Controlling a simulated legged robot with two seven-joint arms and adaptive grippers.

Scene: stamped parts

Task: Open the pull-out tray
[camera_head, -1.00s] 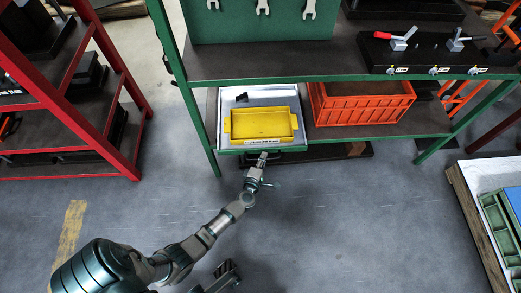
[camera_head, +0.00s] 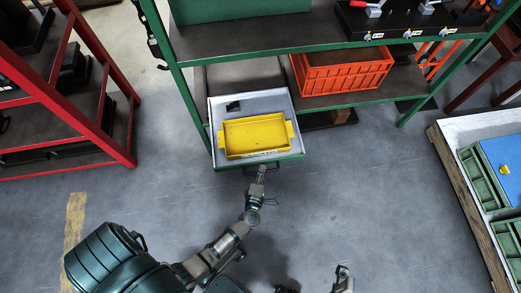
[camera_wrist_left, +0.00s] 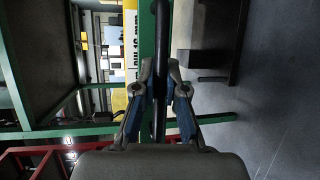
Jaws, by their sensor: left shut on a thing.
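The pull-out tray (camera_head: 276,103) has a pale grey inside and a green front, and sticks well out of the green shelf's lower level. A yellow bin (camera_head: 256,135) and a small black part (camera_head: 233,106) lie in it. My left gripper (camera_head: 262,170) is at the middle of the tray's front edge. In the left wrist view my left gripper (camera_wrist_left: 160,92) has its fingers closed on both sides of the dark bar handle (camera_wrist_left: 161,30). Part of my right arm, seemingly its gripper (camera_head: 342,278), shows at the bottom edge; its jaws are unclear.
An orange crate (camera_head: 343,76) stands on the lower shelf, right of the tray. A red rack (camera_head: 122,158) stands at the left. A pallet (camera_head: 462,200) with green and blue boxes is at the right. The floor before the tray is clear.

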